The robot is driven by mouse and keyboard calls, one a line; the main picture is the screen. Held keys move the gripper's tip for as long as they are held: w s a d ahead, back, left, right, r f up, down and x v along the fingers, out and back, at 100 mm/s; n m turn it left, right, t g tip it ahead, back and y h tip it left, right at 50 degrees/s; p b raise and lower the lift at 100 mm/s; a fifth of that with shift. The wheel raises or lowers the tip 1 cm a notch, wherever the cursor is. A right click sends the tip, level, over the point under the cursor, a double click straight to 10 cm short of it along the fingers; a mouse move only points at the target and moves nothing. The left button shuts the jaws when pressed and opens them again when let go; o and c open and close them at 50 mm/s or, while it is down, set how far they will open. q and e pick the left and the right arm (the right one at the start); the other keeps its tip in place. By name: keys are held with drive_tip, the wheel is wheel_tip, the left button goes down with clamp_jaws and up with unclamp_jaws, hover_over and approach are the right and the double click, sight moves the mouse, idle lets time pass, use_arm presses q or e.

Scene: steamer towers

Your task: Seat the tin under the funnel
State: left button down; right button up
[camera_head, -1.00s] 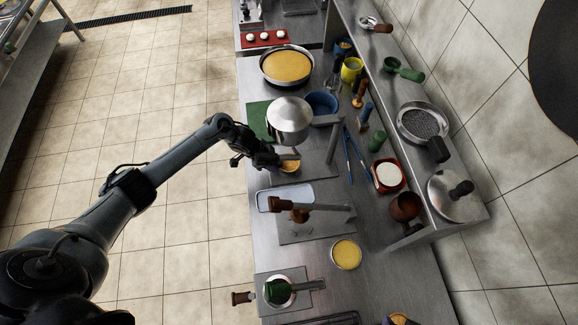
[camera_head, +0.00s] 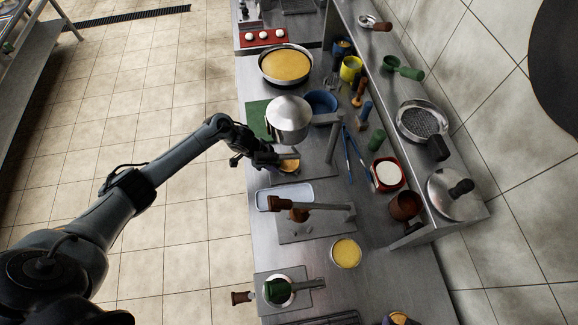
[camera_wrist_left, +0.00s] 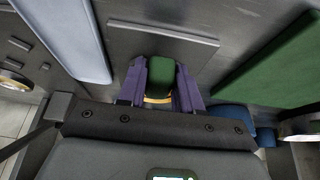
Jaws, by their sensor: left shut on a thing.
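Whether the tin touches the plate below is unclear. My right gripper is not in view.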

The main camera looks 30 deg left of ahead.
use_arm(q)
drive_tip(key=shift+f+b, duration=0.3)
drive_tip(key=shift+f, duration=0.2)
idle(0.5)
drive_tip(key=c, duration=0.7)
unclamp_jaws()
drive_tip(key=p+v, duration=0.1)
drive_tip(key=v, duration=0.9)
drive_tip(key=shift+s+a+r, duration=0.15)
drive_tip(key=shift+a+r, duration=0.05)
drive_tip(key=shift+r, duration=0.1)
